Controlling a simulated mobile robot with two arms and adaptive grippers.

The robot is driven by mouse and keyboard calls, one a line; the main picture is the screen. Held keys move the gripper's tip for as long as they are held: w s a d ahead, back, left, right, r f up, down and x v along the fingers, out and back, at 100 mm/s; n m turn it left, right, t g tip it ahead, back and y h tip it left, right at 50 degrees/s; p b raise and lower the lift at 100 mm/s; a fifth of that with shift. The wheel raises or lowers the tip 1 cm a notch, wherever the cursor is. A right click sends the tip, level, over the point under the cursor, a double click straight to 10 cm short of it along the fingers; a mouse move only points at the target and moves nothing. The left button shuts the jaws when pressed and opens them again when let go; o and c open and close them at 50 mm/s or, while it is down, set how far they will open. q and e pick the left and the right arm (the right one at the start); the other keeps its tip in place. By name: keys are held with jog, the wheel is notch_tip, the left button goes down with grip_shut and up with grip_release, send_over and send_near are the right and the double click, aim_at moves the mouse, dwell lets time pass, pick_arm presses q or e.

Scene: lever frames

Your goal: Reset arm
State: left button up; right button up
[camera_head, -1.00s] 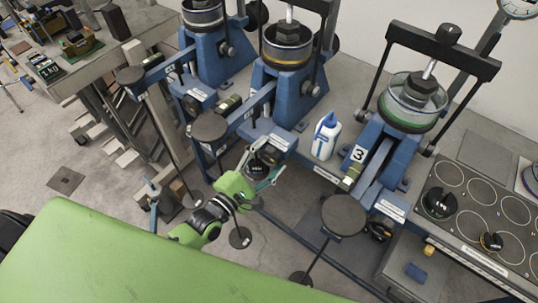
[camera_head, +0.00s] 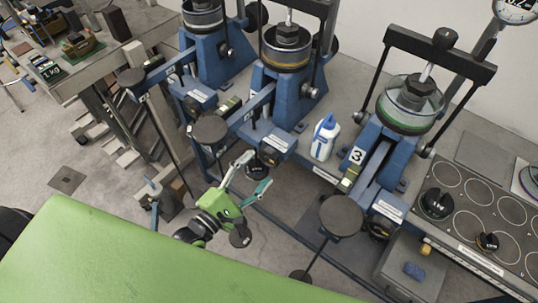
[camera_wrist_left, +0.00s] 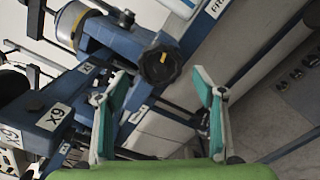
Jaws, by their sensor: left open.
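My left gripper (camera_head: 256,174) comes in from below in the head view, with a green body and pale and teal fingers. It is open and nothing shows between its fingers. In the left wrist view its fingers (camera_wrist_left: 160,98) stand wide apart. A black round knob or weight (camera_wrist_left: 160,65) with a yellow mark is just beyond the fingertips, apart from them. It also shows close by the fingers in the head view (camera_head: 257,168), below the middle blue lever frame (camera_head: 291,100). My right gripper is not in view.
The blue lever frame marked 3 (camera_head: 372,160) stands at right, with a white bottle (camera_head: 324,138) beside it. Grey lever discs (camera_head: 341,216) jut out toward me. A ringed weight tray (camera_head: 470,215) is at far right. Open floor (camera_head: 100,185) lies at left.

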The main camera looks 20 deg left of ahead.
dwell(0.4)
pick_arm(q)
jog(key=s+a+f+m+g+y, duration=0.1)
jog(key=s+a+f+m+g, duration=0.2)
jog(key=f, duration=0.8)
jog(key=s+a+f+m+g+y, duration=0.1)
jog(key=s+f+m+g+y, duration=0.1)
jog(key=s+f+m, duration=0.6)
jog(key=s+a+f+m+g+y, duration=0.1)
jog(key=a+f+m+g, duration=0.15)
jog(key=f, duration=1.05)
jog(key=s+f+m+g+y, duration=0.1)
jog(key=s+f+m+g, duration=0.3)
jog(key=s, duration=0.8)
jog(key=s+f+m+g+y, duration=0.1)
jog(key=s+f+m+g, duration=0.3)
jog(key=s+f, duration=0.5)
jog(key=s+m, duration=0.2)
jog(key=s, duration=0.2)
jog(key=shift+s+f, duration=0.2)
jog(key=shift+f, duration=0.05)
